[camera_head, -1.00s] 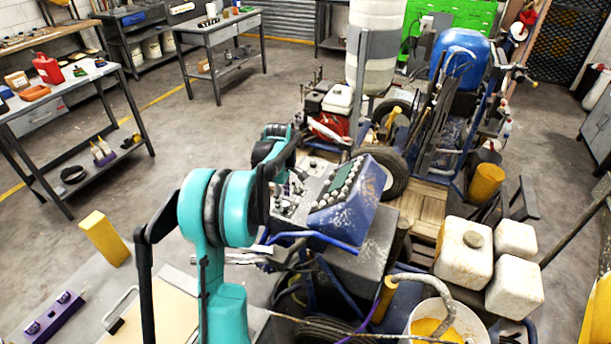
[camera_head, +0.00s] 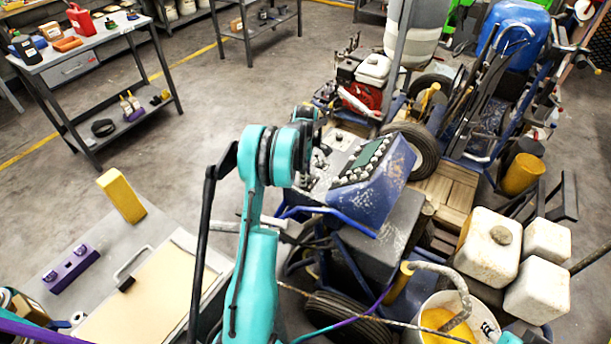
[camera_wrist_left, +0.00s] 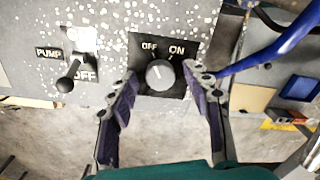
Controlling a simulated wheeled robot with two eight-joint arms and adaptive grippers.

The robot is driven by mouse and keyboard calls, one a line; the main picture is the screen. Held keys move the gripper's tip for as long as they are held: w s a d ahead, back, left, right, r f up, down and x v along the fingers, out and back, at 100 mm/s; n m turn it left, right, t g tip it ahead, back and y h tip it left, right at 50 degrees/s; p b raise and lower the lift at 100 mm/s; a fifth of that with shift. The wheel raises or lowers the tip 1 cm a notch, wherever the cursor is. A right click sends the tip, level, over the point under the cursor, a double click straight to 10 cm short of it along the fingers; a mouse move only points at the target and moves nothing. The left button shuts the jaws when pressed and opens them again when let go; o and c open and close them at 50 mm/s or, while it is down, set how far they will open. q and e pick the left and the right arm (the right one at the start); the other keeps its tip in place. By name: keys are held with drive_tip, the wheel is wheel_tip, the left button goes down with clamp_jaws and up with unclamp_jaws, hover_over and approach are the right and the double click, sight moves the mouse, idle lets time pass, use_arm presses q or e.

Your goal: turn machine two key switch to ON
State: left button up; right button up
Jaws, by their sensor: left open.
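The key switch (camera_wrist_left: 160,75) is a round grey knob on a black plate marked OFF and ON, on a white-speckled panel in the left wrist view. A short pale mark on the knob leans up and slightly left, towards OFF; its exact setting is hard to tell. My left gripper (camera_wrist_left: 160,88) is open, one finger on each side of the knob, with gaps between them and it. In the head view my teal left arm (camera_head: 262,250) reaches to the machine's control console (camera_head: 370,195); the arm hides the gripper and switch there. My right gripper is out of view.
A PUMP lever (camera_wrist_left: 68,80) with a black ball end is left of the switch. A blue tube (camera_wrist_left: 270,52) runs close to the right finger. White jugs (camera_head: 492,245) and a bucket (camera_head: 450,318) stand right of the console. A bench (camera_head: 150,238) is at lower left.

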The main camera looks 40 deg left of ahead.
use_arm(q)
clamp_jaws()
idle(0.4)
drive_tip(key=m, duration=0.5)
drive_tip(key=shift+m, duration=0.4)
drive_tip(key=m, duration=0.5)
drive_tip(key=shift+d+m, duration=0.1)
drive_tip(key=shift+m, duration=0.6)
